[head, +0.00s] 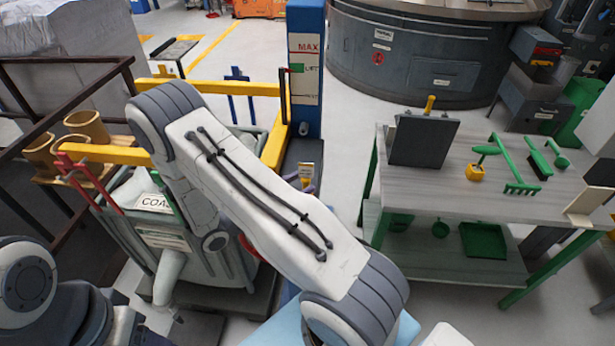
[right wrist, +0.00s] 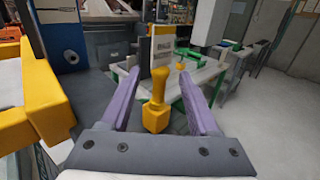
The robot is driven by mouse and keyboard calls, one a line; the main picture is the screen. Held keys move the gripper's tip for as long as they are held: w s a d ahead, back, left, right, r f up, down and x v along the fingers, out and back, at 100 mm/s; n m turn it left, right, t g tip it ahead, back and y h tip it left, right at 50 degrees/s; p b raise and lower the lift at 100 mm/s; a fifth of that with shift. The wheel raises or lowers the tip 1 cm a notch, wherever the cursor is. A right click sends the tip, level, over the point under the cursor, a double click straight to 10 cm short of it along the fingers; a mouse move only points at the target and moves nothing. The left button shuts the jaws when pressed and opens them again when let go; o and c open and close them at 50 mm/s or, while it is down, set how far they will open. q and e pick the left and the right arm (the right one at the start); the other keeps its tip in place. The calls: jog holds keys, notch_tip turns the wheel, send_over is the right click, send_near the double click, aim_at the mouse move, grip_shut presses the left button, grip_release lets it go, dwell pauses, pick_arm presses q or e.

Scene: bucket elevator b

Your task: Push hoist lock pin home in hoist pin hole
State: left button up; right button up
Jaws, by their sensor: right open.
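A yellow pin with a rounded handle and a blocky base (right wrist: 157,105) stands between the two purple fingers of my right gripper in the right wrist view. The right gripper (right wrist: 158,110) is open, with gaps on both sides of the pin. In the head view the right gripper (head: 303,184) is mostly hidden behind my own arm, beside the foot of the blue hoist post (head: 305,115). A dark round spot, perhaps a hole (right wrist: 71,57), shows on the blue post in the right wrist view. I cannot tell whether the pin sits in a hole. My left gripper is out of view.
A yellow rail (head: 220,87) runs left from the post, around a grey bin marked COAL (head: 235,265). A workbench (head: 455,195) with green tools stands at right. Floor between is clear.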

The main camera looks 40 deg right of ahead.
jog(key=shift+d, duration=0.25)
grip_shut()
